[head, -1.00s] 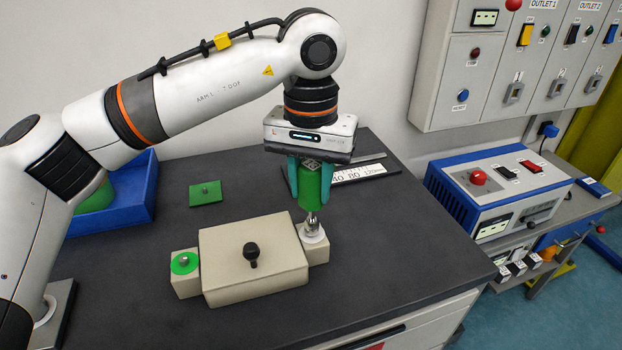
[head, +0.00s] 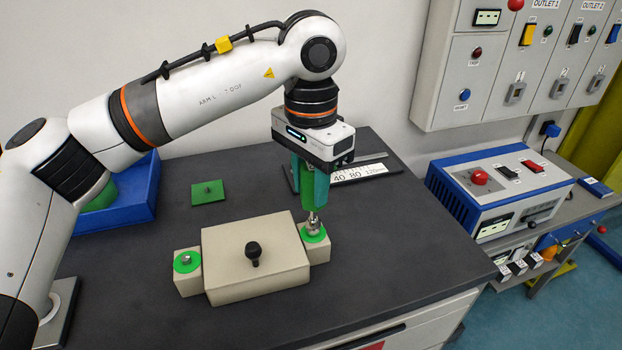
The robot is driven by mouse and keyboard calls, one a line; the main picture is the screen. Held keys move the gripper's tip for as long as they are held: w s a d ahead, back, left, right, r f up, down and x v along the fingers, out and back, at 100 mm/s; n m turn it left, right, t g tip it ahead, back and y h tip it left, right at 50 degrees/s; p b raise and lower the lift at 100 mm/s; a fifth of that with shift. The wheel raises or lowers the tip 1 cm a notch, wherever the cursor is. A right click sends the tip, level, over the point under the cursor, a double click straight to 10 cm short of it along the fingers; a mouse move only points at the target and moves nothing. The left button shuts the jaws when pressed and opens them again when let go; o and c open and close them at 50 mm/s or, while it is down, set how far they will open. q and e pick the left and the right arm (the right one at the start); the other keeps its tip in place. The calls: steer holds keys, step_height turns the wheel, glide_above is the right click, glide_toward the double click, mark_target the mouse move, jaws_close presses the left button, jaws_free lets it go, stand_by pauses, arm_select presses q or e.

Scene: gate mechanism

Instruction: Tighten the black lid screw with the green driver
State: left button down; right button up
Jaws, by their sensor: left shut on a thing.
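My left gripper (head: 309,180) has teal fingers shut on the green driver (head: 308,196), which it holds upright. The driver's metal tip points down at the screw on the right end block (head: 318,246) of a beige box (head: 230,262). The tip seems to meet the screw, whose head is partly hidden. A green disc (head: 315,235) surrounds that screw. The left end block (head: 189,283) has a screw (head: 186,259) on a similar green disc. A black knob-like piece (head: 254,252) stands up in the middle of the box's lid. My right gripper is out of view.
A green plate (head: 208,192) with a small stud lies behind the box. A blue bin (head: 128,211) with something green stands at the back left. A marked scale (head: 358,173) lies behind the driver. The dark table (head: 400,265) is clear in front and right.

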arm_select(q)
steer(key=shift+w+r, duration=0.1)
steer(key=shift+r, duration=0.25)
steer(key=shift+r+p, duration=2.15)
steer(key=shift+r, duration=0.7)
steer(key=shift+f, duration=0.1)
